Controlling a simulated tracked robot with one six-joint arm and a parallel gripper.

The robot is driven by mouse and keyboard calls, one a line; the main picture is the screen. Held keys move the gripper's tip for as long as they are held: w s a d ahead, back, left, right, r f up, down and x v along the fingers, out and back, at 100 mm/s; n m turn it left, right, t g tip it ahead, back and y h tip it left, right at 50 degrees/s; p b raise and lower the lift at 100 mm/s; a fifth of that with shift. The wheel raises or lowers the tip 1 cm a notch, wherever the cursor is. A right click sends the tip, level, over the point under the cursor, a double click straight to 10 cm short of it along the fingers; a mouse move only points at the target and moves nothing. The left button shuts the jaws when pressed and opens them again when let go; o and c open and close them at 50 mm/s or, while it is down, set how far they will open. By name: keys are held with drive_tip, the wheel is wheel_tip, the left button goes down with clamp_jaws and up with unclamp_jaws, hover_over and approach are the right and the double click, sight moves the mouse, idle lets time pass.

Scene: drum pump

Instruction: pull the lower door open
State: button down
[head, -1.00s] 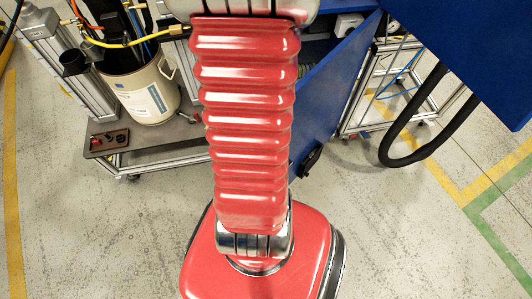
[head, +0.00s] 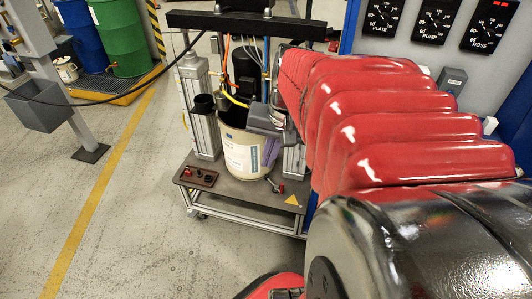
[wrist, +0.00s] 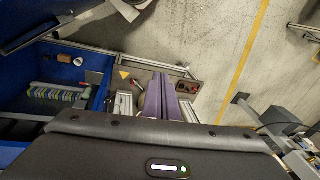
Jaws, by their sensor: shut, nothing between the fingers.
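The lower door (wrist: 35,22) is a dark panel at the upper left of the wrist view, standing out from the blue cabinet. The cabinet's blue interior (wrist: 62,68) shows beside it, with a striped stack (wrist: 50,93) inside. In the head view my arm hides most of the lower cabinet, and I cannot make out the door there. My gripper (wrist: 161,76) has two purple fingers held together, empty and apart from the door, to its right in the wrist view. In the head view my gripper (head: 270,152) is in front of the cream drum (head: 242,152).
The drum stands on a wheeled cart (head: 235,192) with a small tray (head: 196,177) on it. Gauges (head: 432,21) are on the grey panel at upper right. Blue and green drums (head: 122,36) stand at the far left. The floor at left is clear.

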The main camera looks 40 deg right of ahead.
drive_tip(key=s+a+r+n+t, duration=0.1)
drive_tip(key=a+n, duration=0.4)
drive_tip(key=a, duration=0.4)
drive_tip(key=s+a+r+n+t, duration=0.1)
drive_tip(key=a+n, duration=0.3)
drive_tip(key=a, duration=0.5)
drive_tip(key=shift+s+a+r+n+t, duration=0.15)
drive_tip(key=shift+r+n+t, duration=0.25)
drive_tip(key=shift+t, duration=0.1)
